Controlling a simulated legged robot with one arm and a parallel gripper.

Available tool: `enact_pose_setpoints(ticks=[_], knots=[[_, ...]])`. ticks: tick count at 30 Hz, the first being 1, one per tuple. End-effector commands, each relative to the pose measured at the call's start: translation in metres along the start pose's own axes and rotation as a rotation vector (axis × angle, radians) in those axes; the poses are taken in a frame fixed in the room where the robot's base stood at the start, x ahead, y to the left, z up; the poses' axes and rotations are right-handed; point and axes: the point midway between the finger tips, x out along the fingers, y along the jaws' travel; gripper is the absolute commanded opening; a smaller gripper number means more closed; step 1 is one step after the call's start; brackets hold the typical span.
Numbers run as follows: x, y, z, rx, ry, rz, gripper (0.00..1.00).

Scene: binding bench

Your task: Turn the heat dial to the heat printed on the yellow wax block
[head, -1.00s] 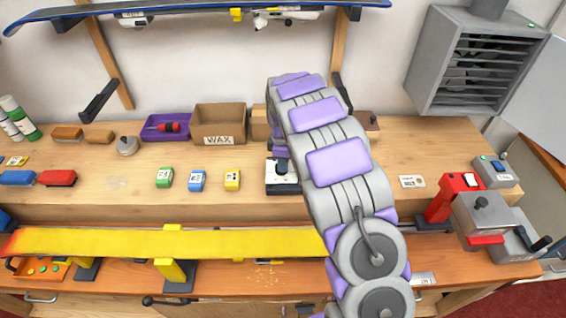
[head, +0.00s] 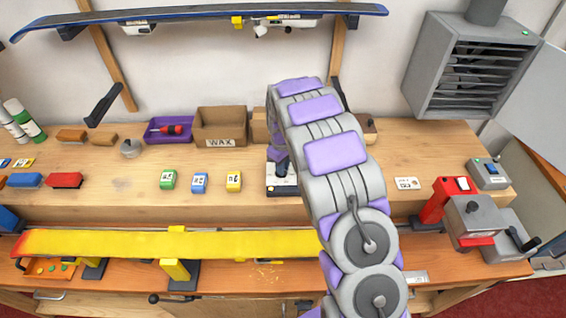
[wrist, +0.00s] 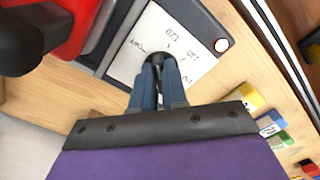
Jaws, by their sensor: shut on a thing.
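The yellow wax block (head: 234,181) stands on the bench in the head view, right of the blue and green blocks; its printed number is too small to read. The heat dial (wrist: 152,48) is a dark knob on a white scale plate (wrist: 190,38) in the wrist view. Numbers such as 120 show on the plate, but the knob's pointer setting is unclear. My gripper (wrist: 158,72) has its blue-grey fingers shut on the knob from above. In the head view the dial's box (head: 283,190) is partly hidden by my arm.
The green block (head: 168,180) and blue block (head: 200,183) stand left of the yellow one. A red thing with a black handle (wrist: 70,30) is close to the box in the wrist view. A yellow ski (head: 170,244) lies along the front. A cardboard wax box (head: 221,126) stands behind.

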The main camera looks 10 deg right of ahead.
Motion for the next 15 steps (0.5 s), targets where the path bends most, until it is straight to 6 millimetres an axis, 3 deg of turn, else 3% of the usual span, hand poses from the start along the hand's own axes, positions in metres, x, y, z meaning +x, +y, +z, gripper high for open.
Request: enact_pose_setpoints(ticks=[15], knots=[[-0.0039,0.0004,-0.004,0.39,0.014,0.005,0.0]])
